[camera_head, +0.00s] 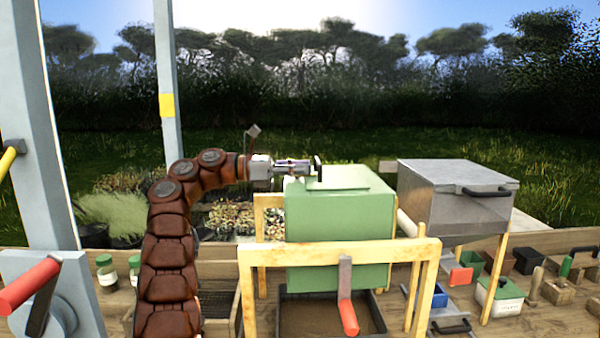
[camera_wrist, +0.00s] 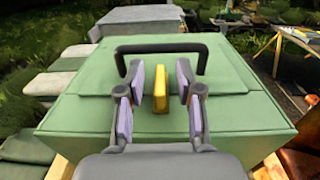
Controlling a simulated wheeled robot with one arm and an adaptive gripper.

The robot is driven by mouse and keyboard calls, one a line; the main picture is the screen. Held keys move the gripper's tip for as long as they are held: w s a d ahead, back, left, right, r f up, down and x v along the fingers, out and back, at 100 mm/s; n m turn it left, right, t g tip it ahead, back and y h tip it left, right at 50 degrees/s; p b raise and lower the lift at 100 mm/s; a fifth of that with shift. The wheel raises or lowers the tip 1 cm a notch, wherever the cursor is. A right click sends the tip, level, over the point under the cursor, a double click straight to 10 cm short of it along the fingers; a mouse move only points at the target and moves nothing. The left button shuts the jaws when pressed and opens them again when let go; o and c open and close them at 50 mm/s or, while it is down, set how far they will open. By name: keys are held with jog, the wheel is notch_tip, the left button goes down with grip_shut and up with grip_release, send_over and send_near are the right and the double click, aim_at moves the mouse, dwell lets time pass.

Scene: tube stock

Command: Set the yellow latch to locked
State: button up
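A yellow latch (camera_wrist: 161,88) stands up as a small block on the lid of a green box (camera_wrist: 75,115), in front of a black handle (camera_wrist: 160,48). In the wrist view my gripper (camera_wrist: 161,82) is open, with one finger on each side of the latch and a narrow gap showing on both sides. In the head view my gripper (camera_head: 312,168) reaches from the left over the top of the green box (camera_head: 340,215). The latch is not visible in the head view. I see no locked mark near the latch.
A grey metal box (camera_head: 445,200) with a black handle stands to the right on wooden legs. A wooden frame (camera_head: 340,253) with a red-handled lever (camera_head: 348,315) stands before the green box. Several small containers and tools lie on the bench at the right.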

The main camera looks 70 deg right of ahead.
jog(key=shift+f+n+t+h+b, duration=0.3)
jog(key=shift+f+h+b, duration=0.1)
jog(key=shift+b, duration=0.55)
jog(key=n+t+h+b, duration=0.2)
jog(key=h+b, duration=0.1)
jog(key=b, duration=0.5)
jog(key=shift+d+r+n, duration=0.1)
jog(key=shift+n, duration=0.3)
